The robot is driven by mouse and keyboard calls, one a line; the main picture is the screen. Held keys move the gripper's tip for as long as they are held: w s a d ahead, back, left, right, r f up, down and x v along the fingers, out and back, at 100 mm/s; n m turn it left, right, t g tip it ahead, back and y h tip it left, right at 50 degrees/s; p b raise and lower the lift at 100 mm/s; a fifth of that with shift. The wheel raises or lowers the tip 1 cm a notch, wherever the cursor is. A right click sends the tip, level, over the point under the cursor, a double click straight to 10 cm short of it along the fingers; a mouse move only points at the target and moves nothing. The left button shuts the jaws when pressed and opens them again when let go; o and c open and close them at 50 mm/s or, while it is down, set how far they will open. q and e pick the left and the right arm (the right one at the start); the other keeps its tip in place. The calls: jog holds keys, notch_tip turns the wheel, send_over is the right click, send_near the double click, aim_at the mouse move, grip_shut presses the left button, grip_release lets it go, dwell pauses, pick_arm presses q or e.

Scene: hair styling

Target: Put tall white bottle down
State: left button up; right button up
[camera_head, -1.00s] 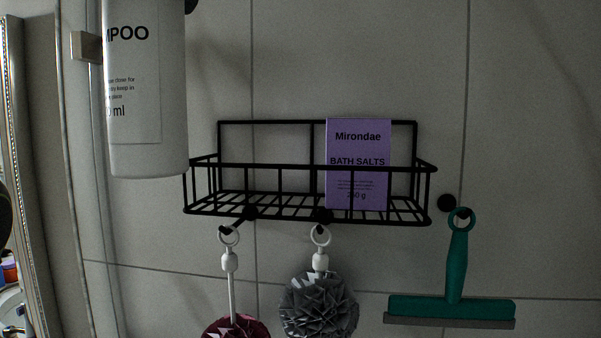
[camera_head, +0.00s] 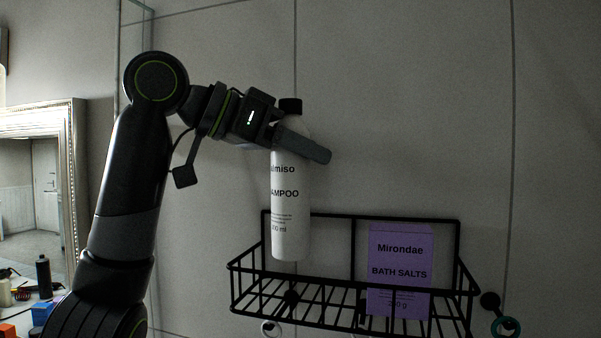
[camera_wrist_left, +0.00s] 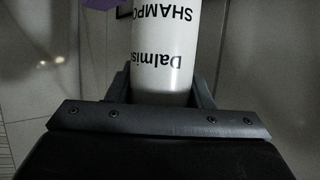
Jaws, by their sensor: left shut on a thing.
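The tall white bottle (camera_head: 290,215) is a shampoo bottle with a black cap. It is upright over the left part of the black wire basket (camera_head: 246,289). Its base shows just above or at the basket floor; I cannot tell whether it touches. My left gripper (camera_head: 304,146) is shut on the bottle's upper part, below the cap. In the left wrist view the bottle (camera_wrist_left: 164,50) sits between the fingers, its label upside down. My right gripper is not in view.
A purple bath salts box (camera_head: 400,270) stands in the right part of the basket. The basket has free room between bottle and box. A green ring (camera_head: 506,327) hangs from a hook at lower right. A framed mirror (camera_head: 45,180) and cluttered surface are at the left.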

aim_at(300, 196)
pick_arm(q)
notch_tip(300, 196, down, 2)
jog(key=shift+a+f, duration=0.1)
jog(key=shift+a, duration=0.05)
notch_tip(300, 196, down, 3)
jog(key=shift+s+r+p, duration=0.1)
jog(key=shift+r+p, duration=0.05)
jog(key=shift+p, duration=1)
jog(key=shift+w+f, duration=0.25)
jog(key=shift+f, duration=0.15)
jog(key=shift+s+f, duration=0.1)
jog(key=shift+f, duration=0.15)
jog(key=o, duration=1.2)
